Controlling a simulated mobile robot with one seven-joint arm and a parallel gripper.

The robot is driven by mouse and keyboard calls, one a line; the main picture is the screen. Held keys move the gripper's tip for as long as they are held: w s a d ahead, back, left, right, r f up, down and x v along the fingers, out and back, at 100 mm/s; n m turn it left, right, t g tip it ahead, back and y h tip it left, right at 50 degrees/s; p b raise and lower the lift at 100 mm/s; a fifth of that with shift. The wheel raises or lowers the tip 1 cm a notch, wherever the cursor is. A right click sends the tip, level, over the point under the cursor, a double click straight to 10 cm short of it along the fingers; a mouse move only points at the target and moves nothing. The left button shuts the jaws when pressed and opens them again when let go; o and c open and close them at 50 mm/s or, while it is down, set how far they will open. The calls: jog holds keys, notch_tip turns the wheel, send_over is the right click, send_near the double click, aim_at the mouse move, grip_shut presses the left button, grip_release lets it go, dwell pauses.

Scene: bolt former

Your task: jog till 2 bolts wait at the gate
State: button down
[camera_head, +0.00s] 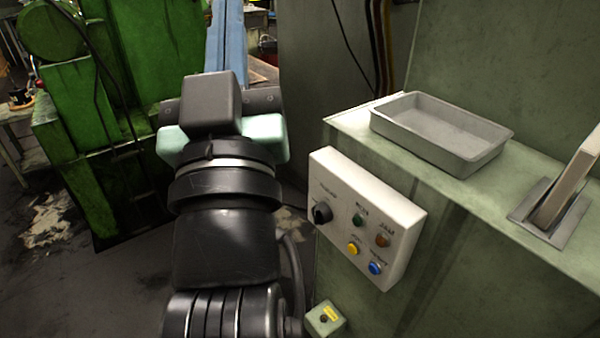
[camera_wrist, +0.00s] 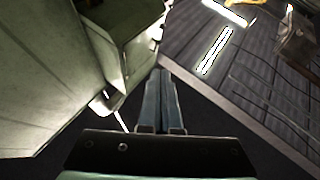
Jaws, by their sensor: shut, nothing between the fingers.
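A pale control panel (camera_head: 367,217) sits on the front of the green machine cabinet. It carries a black rotary knob (camera_head: 322,213), a green button (camera_head: 358,219), an orange-red button (camera_head: 383,240), a yellow button (camera_head: 354,248) and a blue button (camera_head: 376,268); the labels are too blurred to read. I see no bolts, and I cannot make out the gate. My gripper (camera_wrist: 161,76) is shut and empty, its two blue-grey fingers side by side in the wrist view. In the head view its fingers (camera_head: 225,35) point away, left of the panel and apart from it.
An empty-looking grey tray (camera_head: 440,160) rests on the cabinet top (camera_head: 350,121). A slanted beige piece on a metal plate (camera_head: 528,222) stands at the right. A small box with a yellow label (camera_head: 325,318) is low down. A bright green machine (camera_head: 100,120) stands at left; dark floor lies between.

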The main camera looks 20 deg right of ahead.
aim_at(353, 249)
jog(key=w+d+f+n+g+h+b, duration=0.1)
jog(key=w+d+f+g+b, duration=0.15)
jog(key=f, duration=0.95)
jog(key=w+d+f+n+g+h+b, duration=0.1)
jog(key=w+d+f+g, duration=0.15)
jog(key=f, duration=1.05)
jog(key=s+d+f+n+g+b, duration=0.1)
jog(key=s+f, duration=0.1)
jog(key=f, duration=0.8)
jog(key=s+d+f+n+g+b, duration=0.1)
jog(key=f+n+g, duration=0.1)
jog(key=f, duration=0.8)
jog(key=shift+s+d+n+h, duration=0.15)
jog(key=shift+s+n+h, duration=0.15)
jog(key=shift+s+h, duration=0.1)
jog(key=shift+w, duration=0.1)
jog(key=w+d+p, duration=0.3)
jog(key=d+p, duration=0.2)
jog(key=d, duration=0.3)
jog(key=shift+d+p, duration=0.15)
jog(key=shift+p, duration=0.15)
jog(key=shift+f, duration=0.1)
